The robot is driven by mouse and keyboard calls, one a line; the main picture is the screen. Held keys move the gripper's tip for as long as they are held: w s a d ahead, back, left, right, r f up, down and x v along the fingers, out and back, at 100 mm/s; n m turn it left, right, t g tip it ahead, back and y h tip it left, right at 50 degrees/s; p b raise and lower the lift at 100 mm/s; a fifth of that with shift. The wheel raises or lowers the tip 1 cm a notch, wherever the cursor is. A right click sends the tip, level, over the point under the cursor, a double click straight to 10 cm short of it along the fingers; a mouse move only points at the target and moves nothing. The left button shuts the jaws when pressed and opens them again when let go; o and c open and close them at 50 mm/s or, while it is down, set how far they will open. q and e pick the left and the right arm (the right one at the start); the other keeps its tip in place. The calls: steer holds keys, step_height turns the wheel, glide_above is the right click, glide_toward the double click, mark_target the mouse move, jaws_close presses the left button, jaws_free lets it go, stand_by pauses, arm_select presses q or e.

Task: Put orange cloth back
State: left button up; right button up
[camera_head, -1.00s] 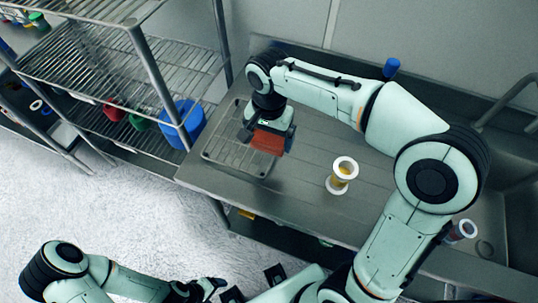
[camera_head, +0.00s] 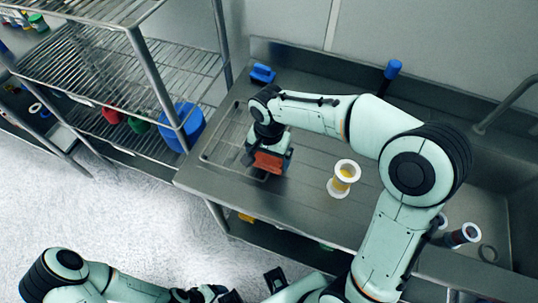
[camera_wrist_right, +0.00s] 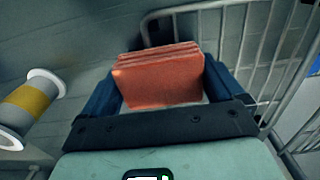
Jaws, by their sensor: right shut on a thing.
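The orange cloth (camera_head: 268,162) is a folded, layered block. My right gripper (camera_head: 270,158) is shut on it at the left part of the steel counter, by the right edge of a wire rack. In the right wrist view the cloth (camera_wrist_right: 160,77) sits between the two dark fingers, with its folded layers facing away. The cloth is low over the counter; whether it touches the surface I cannot tell. My left gripper (camera_head: 254,288) is at the bottom edge of the head view, partly cut off and holding nothing that I can see.
The wire rack (camera_head: 222,139) lies on the counter (camera_head: 310,215). A blue object (camera_head: 262,73) lies behind my right wrist. A blue-topped item (camera_head: 392,69) stands at the back. Wire shelving (camera_head: 140,60) stands left.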

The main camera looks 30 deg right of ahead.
mark_target(269, 156)
steer(key=o, duration=0.6)
steer(key=shift+f, duration=0.1)
steer(key=shift+c, duration=0.2)
steer(key=shift+r, duration=0.4)
arm_select(q)
steer(key=shift+w+r+p, duration=0.3)
steer(key=shift+r+p, duration=0.2)
steer(key=shift+r, duration=0.05)
steer(key=shift+w+r+p, duration=0.3)
steer(key=shift+r+p, duration=0.2)
steer(key=shift+r, duration=0.05)
arm_select(e)
step_height(269, 156, up, 12)
steer(key=shift+f, duration=0.2)
